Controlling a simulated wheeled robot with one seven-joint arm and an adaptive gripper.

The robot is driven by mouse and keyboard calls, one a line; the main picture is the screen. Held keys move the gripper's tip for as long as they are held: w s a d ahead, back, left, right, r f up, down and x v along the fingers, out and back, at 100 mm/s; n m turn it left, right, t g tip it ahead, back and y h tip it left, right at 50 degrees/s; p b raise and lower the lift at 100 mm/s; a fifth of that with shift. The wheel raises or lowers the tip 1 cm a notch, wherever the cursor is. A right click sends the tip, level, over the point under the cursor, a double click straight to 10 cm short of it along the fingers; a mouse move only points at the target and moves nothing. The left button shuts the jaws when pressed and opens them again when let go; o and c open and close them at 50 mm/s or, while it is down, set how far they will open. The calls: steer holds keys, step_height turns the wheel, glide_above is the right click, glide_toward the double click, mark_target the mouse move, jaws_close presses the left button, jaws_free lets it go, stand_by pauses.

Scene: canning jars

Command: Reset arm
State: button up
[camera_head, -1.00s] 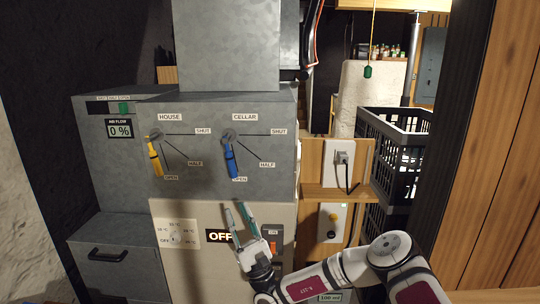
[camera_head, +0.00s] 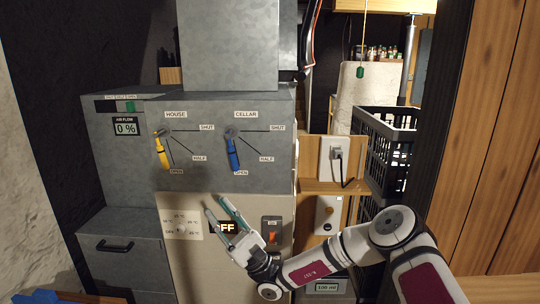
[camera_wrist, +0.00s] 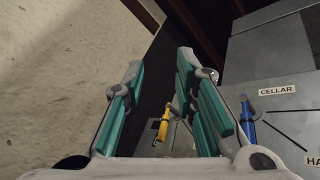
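My gripper (camera_head: 224,210) is in front of the beige lower panel of the grey cabinet, covering part of the OFF display (camera_head: 227,227). Its two teal-padded fingers are apart, with nothing between them; the wrist view also shows the open fingers (camera_wrist: 160,95). My white arm reaches in from the lower right, bent at the elbow. The yellow HOUSE lever (camera_head: 161,152) and the blue CELLAR lever (camera_head: 233,153) both point down near their OPEN labels. Both levers also show in the wrist view, yellow (camera_wrist: 163,124) and blue (camera_wrist: 247,122), beyond the fingers.
A dial (camera_head: 181,229) and an orange switch (camera_head: 271,237) are on the beige panel beside my gripper. The air flow display (camera_head: 125,126) reads 0 %. Black crates (camera_head: 388,150) stand at right, near a wooden wall (camera_head: 500,150). A green pull handle (camera_head: 360,71) hangs from a cord.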

steer(key=s+r+n+g+h, duration=0.2)
steer(key=s+n+g+h, duration=1.3)
steer(key=s, duration=0.6)
steer(key=s+d+r+m+t+h, duration=0.1)
steer(key=s+d+t+h, duration=0.2)
steer(key=d, duration=0.7)
steer(key=s+d+r+t+h, duration=0.2)
steer(key=s+d+t+h, duration=0.2)
steer(key=d, duration=0.6)
steer(key=s+d+r+m+t+h, duration=0.1)
steer(key=s+d+t+h, duration=0.2)
steer(key=d+t+h, duration=0.3)
steer(key=d, duration=0.5)
steer(key=shift+s+r+m+t+h, duration=0.2)
steer(key=shift+r+m+t+h, duration=0.1)
steer(key=shift+r+t+h, duration=0.1)
steer(key=shift+o, duration=0.4)
steer(key=shift+d, duration=0.1)
